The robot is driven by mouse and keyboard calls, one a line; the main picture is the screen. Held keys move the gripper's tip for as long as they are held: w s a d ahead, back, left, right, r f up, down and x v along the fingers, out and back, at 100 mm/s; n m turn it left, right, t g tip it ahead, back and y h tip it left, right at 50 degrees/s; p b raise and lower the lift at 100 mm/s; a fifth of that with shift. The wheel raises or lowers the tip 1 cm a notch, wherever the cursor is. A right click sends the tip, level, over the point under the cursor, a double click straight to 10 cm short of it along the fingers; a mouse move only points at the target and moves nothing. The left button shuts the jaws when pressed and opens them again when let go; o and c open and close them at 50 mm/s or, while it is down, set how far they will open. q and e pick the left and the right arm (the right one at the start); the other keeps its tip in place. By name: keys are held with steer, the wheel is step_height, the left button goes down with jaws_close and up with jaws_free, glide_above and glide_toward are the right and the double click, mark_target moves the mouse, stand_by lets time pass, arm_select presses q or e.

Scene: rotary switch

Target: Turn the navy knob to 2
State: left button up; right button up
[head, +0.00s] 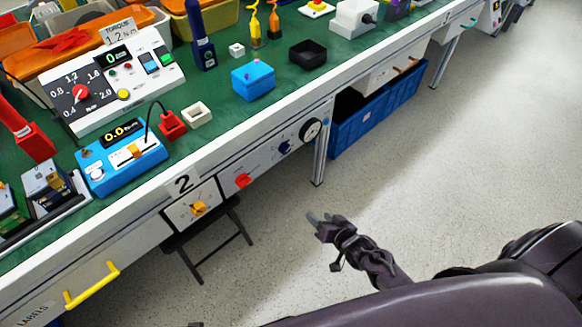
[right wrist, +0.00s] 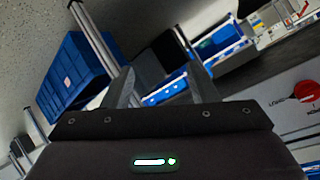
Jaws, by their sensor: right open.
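The navy knob (head: 285,147) sits on the white panel along the front of the workbench, between a red knob (head: 243,180) and a round black dial (head: 311,130). It is small here, and I cannot read its setting or markings. My right gripper (head: 318,218) is in front of the bench, below and to the right of the navy knob, and apart from it. In the right wrist view the same gripper (right wrist: 163,88) has its two fingers spread with nothing between them. The navy knob cannot be made out in that view. My left gripper is not in view.
An orange-yellow knob (head: 198,208) is on the panel under a "2" sign. A yellow drawer handle (head: 91,285) juts out at lower left. A blue crate (head: 372,118) and a bench leg (head: 321,158) stand right of the panel. The floor around my right gripper is clear.

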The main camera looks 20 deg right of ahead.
steer(key=w+a+r+m+t+y+b, duration=0.1)
steer(key=w+r+t+y+b, duration=0.15)
steer(key=w+r, duration=0.5)
steer(key=m+t+b, duration=0.1)
steer(key=t+b, duration=0.1)
steer(key=t, duration=0.1)
glide_toward(287, 151)
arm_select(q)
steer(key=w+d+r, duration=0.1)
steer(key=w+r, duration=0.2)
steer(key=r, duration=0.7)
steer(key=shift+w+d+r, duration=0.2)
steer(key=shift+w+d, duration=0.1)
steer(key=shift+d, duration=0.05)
arm_select(e)
steer(key=shift+y, duration=0.35)
steer(key=x, duration=0.8)
steer(key=shift+w+d, duration=0.15)
steer(key=shift+c, duration=0.4)
steer(key=c, duration=0.9)
